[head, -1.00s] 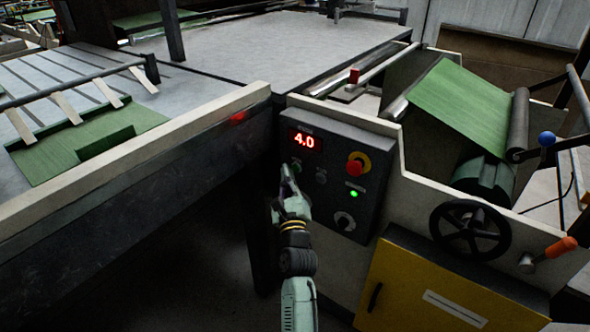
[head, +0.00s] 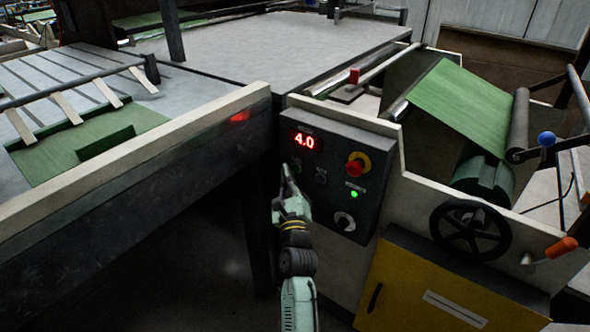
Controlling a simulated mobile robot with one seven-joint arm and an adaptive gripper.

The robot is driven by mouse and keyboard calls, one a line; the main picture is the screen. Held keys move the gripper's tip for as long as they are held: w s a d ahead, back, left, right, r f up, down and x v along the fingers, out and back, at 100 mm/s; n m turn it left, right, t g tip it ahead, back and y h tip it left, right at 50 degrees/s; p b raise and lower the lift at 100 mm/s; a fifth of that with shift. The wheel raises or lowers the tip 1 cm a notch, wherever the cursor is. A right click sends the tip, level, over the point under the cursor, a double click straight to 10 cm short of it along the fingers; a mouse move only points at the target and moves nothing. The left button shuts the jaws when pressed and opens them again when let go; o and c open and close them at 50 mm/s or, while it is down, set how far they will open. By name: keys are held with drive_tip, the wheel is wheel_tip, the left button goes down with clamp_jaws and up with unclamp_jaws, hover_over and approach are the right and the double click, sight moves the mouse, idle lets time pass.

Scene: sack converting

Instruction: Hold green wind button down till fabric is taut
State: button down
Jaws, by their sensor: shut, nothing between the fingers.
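The dark control box (head: 325,215) carries a red display (head: 304,141) reading 4.0. Below the display are two small round buttons; the left one (head: 296,166) sits just above my fingertips, and its colour is too dim to tell. A lit green lamp (head: 354,195) shows on the right of the box. My gripper (head: 287,171) is shut and empty, its tip in front of the box near the left button. I cannot tell whether it touches the button.
A red emergency stop (head: 356,166) on a yellow ring and a dial (head: 344,221) are close by on the box. A black handwheel (head: 470,229), an orange-handled lever (head: 552,250) and a yellow cabinet (head: 430,290) lie to the right. The table frame (head: 150,170) borders the left.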

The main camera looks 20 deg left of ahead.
drive_tip(key=shift+w+d, duration=0.1)
drive_tip(key=shift+w, duration=0.25)
drive_tip(key=shift+w+d+b, duration=0.2)
drive_tip(key=shift+w+b, duration=0.2)
idle(2.1)
idle(2.8)
drive_tip(key=shift+s+a+p, duration=0.3)
drive_tip(key=shift+s+p, duration=0.5)
drive_tip(key=shift+p, duration=0.1)
drive_tip(key=shift+s+a+p, duration=0.3)
drive_tip(key=shift+s+p, duration=0.5)
drive_tip(key=shift+s+a+p, duration=0.3)
drive_tip(key=shift+s+p, duration=0.5)
drive_tip(key=shift+s+a+p, duration=0.3)
drive_tip(key=shift+s+p, duration=0.5)
